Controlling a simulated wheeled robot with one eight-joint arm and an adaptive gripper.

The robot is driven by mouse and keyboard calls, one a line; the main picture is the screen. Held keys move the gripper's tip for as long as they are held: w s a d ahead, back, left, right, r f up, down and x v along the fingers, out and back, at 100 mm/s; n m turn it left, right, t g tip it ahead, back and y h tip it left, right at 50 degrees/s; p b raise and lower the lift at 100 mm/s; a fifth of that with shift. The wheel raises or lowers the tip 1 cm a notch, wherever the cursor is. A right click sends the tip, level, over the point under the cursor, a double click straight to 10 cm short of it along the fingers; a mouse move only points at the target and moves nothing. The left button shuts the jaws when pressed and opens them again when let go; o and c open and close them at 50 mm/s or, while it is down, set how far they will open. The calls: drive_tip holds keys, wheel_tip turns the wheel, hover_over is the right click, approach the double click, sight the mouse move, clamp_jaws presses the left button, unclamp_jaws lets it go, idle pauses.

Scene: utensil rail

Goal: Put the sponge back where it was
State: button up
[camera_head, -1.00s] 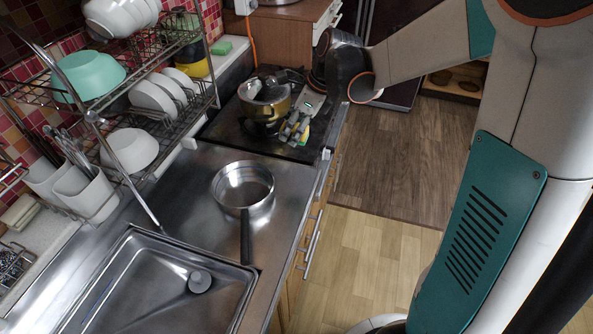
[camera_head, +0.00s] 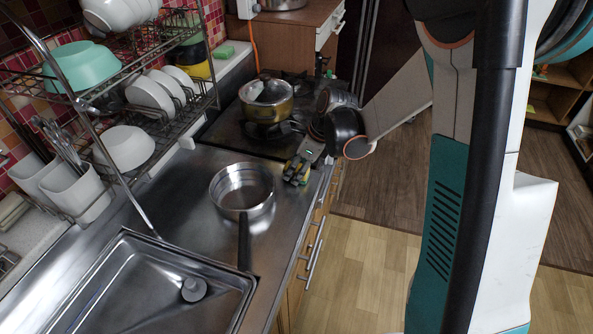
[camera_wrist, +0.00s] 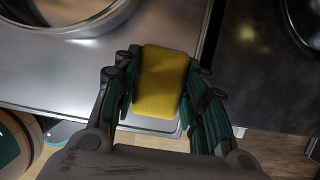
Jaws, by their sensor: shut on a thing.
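The yellow sponge (camera_wrist: 162,82) is between the fingers of my gripper (camera_wrist: 164,88) in the wrist view, and the gripper is shut on it. In the head view my gripper (camera_head: 297,168) is over the right edge of the counter, near the stove's front corner and right of the steel pan. The sponge is mostly hidden by the fingers there. A green sponge (camera_head: 223,49) lies on the ledge behind the stove at the back.
An empty steel pan (camera_head: 242,189) stands on the counter (camera_head: 180,205), its handle toward the sink (camera_head: 150,290). The dish rack (camera_head: 190,118) holds bowls and plates at left. Bare counter lies around the pan.

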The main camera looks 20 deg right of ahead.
drive_tip(key=shift+f, duration=0.15)
drive_tip(key=o, duration=1)
drive_tip(key=shift+r, duration=0.3)
drive_tip(key=p+v, duration=0.4)
drive_tip(key=v, duration=0.8)
drive_tip(key=shift+a, duration=0.1)
